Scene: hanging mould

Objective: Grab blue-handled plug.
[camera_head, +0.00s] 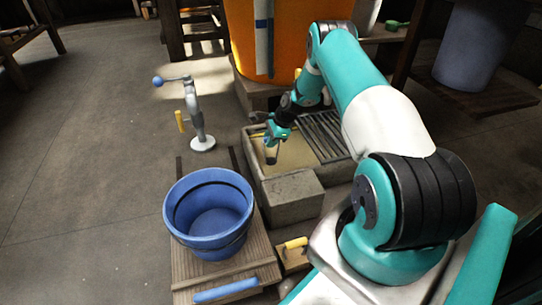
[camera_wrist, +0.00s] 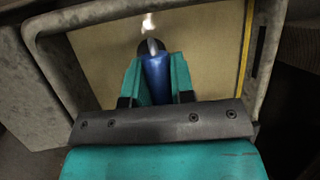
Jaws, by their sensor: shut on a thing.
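My gripper (camera_wrist: 156,82) is shut on the blue handle of the plug (camera_wrist: 155,66) in the wrist view, with a teal finger on each side of the handle. A grey tip and a dark round shape show at the handle's far end, against the tan basin floor. I cannot tell whether the plug is seated or lifted. In the head view my gripper (camera_head: 271,142) points down inside the stone basin (camera_head: 262,190). The plug is mostly hidden there by the gripper.
A slatted grate (camera_head: 325,135) covers the basin's right part. A blue bucket (camera_head: 208,240) stands on a wooden platform (camera_head: 190,282) in front. An orange vat (camera_head: 290,40) rises behind. A grey stand with a blue knob (camera_head: 195,115) is at left. Open floor lies further left.

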